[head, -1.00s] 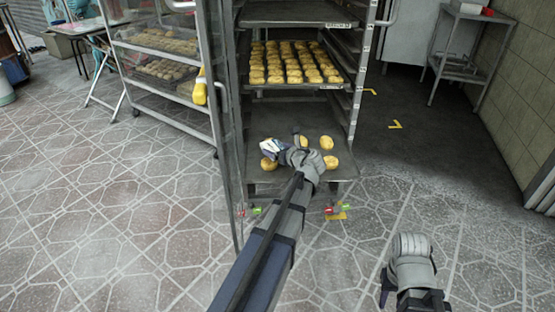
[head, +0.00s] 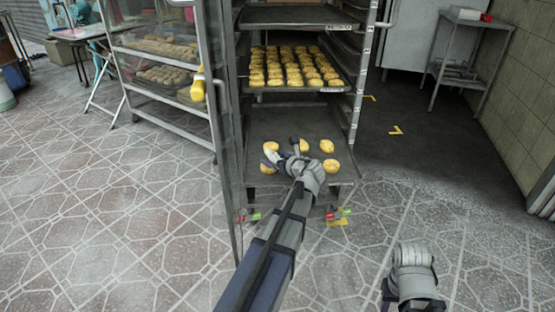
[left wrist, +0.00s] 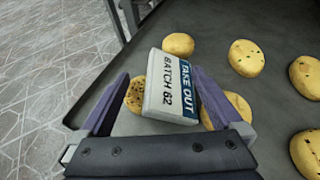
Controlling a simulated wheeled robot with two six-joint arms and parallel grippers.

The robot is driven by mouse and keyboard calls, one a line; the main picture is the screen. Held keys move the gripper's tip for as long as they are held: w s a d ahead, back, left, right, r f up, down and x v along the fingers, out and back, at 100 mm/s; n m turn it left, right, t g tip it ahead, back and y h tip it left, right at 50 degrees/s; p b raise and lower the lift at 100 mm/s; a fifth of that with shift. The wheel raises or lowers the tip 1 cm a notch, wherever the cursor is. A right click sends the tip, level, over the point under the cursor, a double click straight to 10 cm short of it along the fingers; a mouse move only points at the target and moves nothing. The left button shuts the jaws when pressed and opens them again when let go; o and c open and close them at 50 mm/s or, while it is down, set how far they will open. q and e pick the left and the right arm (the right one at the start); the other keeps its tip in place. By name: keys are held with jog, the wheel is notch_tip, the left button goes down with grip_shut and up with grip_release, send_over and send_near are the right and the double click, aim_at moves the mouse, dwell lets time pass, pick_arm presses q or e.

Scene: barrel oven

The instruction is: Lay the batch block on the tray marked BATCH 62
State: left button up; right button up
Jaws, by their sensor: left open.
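The batch block (left wrist: 172,85) is white with a blue band and reads "TAKE OUT" and "BATCH 62". In the left wrist view it lies between the spread purple fingers of my open left gripper (left wrist: 157,82), over two buns. I cannot tell whether it touches the tray. In the head view my left gripper (head: 283,153) is low over the bottom tray (head: 262,120) and the block is not clear. The tray (left wrist: 260,25) also fills much of the left wrist view; I see no readable mark on it. My right gripper (head: 408,303) is cut off at the bottom edge.
Several buns, one (head: 331,166) near the front right, lie on the bottom tray. A fuller tray of buns (head: 290,90) sits above it in the rack. An open glazed door (head: 222,150) stands left of my left arm. The floor (head: 130,215) is clear.

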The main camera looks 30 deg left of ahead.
pick_arm(q)
jog(key=p+v, duration=0.4)
jog(key=v, duration=0.8)
jog(key=shift+r, duration=0.15)
jog(key=s+d+f+n+g+h, duration=0.3)
jog(key=s+d+f+n+h, duration=0.2)
jog(key=s+d+n, duration=0.5)
jog(key=s+d+f+n+g+h, duration=0.4)
jog(key=s+d+f+n, duration=0.4)
jog(key=d, duration=0.9)
jog(key=s+n+h, duration=0.1)
jog(key=s+n, duration=0.1)
jog(key=shift+f+n, duration=0.2)
jog(key=shift+n, duration=0.1)
jog(key=shift+p, duration=0.3)
notch_tip(320, 180, up, 45)
jog(key=p, duration=4.4)
jog(key=shift+p, duration=0.35)
